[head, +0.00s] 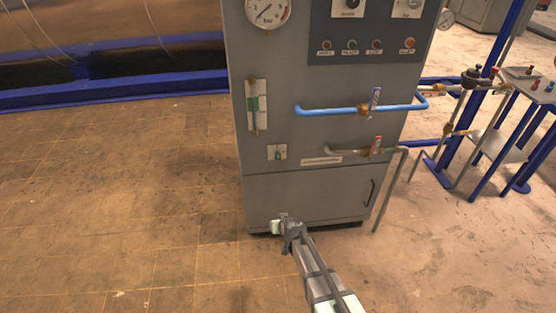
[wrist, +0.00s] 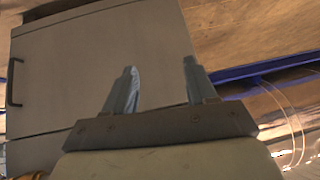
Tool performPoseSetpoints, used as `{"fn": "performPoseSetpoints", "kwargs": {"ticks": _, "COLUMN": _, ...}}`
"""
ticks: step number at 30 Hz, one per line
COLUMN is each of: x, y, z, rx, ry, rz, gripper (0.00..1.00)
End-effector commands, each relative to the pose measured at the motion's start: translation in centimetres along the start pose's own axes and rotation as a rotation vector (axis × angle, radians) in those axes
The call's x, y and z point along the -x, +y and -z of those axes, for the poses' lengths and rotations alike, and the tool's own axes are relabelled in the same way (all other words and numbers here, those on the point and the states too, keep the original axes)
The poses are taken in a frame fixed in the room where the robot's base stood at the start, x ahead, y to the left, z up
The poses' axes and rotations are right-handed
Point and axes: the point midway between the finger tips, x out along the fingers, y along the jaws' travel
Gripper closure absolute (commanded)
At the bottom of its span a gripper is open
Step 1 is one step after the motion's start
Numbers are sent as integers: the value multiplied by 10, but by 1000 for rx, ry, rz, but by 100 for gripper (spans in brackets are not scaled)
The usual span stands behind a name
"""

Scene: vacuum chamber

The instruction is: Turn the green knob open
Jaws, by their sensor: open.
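I cannot make out a clear green knob in either view. A small greenish round control (head: 352,45) sits in the row on the dark panel of the grey cabinet (head: 290,180), but it is too small to tell whether it is a knob. My gripper (head: 281,225) is low in front of the cabinet's lower left part, well below the panel. In the wrist view my gripper (wrist: 160,66) shows two fingers spread apart with nothing between them. The cabinet's lower door (wrist: 70,65) is beyond them.
A blue-legged table (head: 535,90) stands at right. The tiled floor at left (head: 130,200) is clear.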

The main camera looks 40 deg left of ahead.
Motion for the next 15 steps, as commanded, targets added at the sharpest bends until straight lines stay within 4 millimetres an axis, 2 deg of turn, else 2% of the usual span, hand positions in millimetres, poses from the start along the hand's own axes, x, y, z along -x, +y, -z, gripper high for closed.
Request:
{"fn": "performPoseSetpoints", "kwargs": {"ticks": 1, "x": -9, "y": 0, "z": 25, "rx": 1, "ry": 82, "rz": -1, "gripper": 44}}
{"fn": "performPoseSetpoints", "kwargs": {"ticks": 6, "x": -14, "y": 5, "z": 87, "rx": 2, "ry": 359, "rz": -18, "gripper": 44}}
{"fn": "performPoseSetpoints", "kwargs": {"ticks": 12, "x": 8, "y": 12, "z": 142, "rx": 10, "ry": 655, "rz": -60, "gripper": 44}}
{"fn": "performPoseSetpoints", "kwargs": {"ticks": 15, "x": 24, "y": 16, "z": 158, "rx": 18, "ry": 765, "rz": -84, "gripper": 44}}
